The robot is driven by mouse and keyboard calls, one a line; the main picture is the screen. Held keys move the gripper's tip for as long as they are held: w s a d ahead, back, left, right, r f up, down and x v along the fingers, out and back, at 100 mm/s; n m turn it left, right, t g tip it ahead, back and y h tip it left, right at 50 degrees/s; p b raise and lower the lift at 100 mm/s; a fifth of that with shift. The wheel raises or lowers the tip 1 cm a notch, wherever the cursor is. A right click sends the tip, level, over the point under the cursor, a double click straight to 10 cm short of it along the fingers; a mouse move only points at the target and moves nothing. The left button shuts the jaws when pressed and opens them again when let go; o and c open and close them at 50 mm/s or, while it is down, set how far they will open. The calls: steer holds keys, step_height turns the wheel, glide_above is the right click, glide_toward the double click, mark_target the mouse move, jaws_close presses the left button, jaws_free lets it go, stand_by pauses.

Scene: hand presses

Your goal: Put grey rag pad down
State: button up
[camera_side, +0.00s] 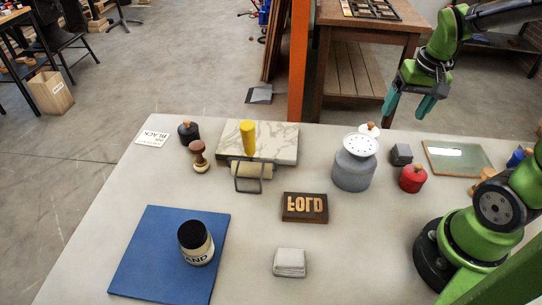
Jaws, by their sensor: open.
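The grey rag pad (289,262) looks like a small folded light-grey block. It lies flat on the pale table (130,200) near the front, to the right of the blue mat and below the dark block with raised letters. My gripper (408,108) is high at the upper right, over the far edge of the table. Its two teal fingers are apart with nothing between them. It is well away from the pad and does not touch it.
A lettered block (305,208), a roller (248,173), a marbled slab (280,140), a grey canister (354,170) and a red pot (413,179) stand farther back. The table's front middle is mostly clear.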

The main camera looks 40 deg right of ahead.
steer(key=s+a+r+n+t+y, duration=0.1)
steer(key=a+r+n+t, duration=0.1)
steer(key=a+r, duration=0.2)
steer(key=s+a+r+n+t+y, duration=0.1)
steer(key=a+r+t, duration=0.2)
steer(key=a, duration=0.7)
steer(key=shift+s+a+r+n, duration=0.4)
steer(key=shift+r, duration=0.15)
